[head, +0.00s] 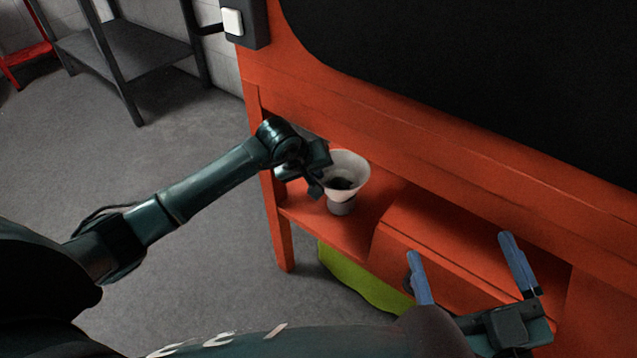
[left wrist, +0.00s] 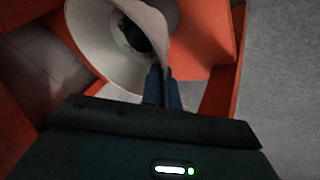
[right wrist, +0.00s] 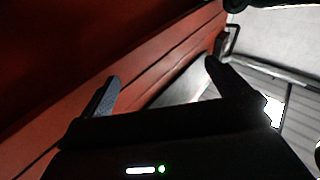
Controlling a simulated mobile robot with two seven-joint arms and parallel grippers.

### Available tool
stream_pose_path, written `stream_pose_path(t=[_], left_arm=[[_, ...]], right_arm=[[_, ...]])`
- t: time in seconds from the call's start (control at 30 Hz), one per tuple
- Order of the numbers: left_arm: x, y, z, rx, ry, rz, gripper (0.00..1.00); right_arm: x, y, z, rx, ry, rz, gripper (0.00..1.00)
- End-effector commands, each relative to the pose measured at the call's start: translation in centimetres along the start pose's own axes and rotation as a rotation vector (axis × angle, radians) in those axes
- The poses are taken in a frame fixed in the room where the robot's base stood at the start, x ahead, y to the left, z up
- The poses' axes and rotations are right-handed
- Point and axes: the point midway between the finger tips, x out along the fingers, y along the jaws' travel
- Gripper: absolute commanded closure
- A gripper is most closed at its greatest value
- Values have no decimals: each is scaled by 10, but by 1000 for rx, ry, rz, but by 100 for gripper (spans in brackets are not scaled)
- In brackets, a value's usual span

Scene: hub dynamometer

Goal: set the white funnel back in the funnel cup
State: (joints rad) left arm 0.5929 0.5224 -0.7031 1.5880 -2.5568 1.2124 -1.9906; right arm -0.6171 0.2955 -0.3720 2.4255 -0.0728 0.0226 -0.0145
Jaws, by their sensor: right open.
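The white funnel (head: 352,188) is at the left end of the orange bench's lower shelf, wide mouth up. My left gripper (head: 318,184) is at the funnel's left side; in the left wrist view its two fingers (left wrist: 163,88) are close together with the thin wall of the funnel (left wrist: 95,50) between them. A grey cup-like piece (head: 341,208) shows directly under the funnel; I cannot tell whether the funnel is fully seated in it. My right gripper (head: 468,268) is open and empty, in front of the bench's right part.
An orange box-like part (head: 415,235) fills the shelf right of the funnel. A yellow-green object (head: 360,282) is below the shelf. The bench's front rail (head: 330,110) runs above the funnel.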

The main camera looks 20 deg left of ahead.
Motion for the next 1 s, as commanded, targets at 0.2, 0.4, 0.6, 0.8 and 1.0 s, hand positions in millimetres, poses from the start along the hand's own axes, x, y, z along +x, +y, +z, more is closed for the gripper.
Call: stream_pose_path(t=[0.2,0.4,0.6,0.8,1.0], left_arm=[[9,11,-9,-1,0,3,100],[38,-6,7,-2,-5,-4,100],[41,-10,10,3,-11,-13,100],[40,-9,9,2,-9,-11,81],[38,-7,7,1,-4,-5,76]], right_arm=[[-1,-1,3,12,4,-1,0],[-1,-3,6,46,24,-8,0],[3,-2,-7,33,56,-20,0],[3,-2,-5,32,52,-22,0],[2,-3,-3,33,46,-22,0]])
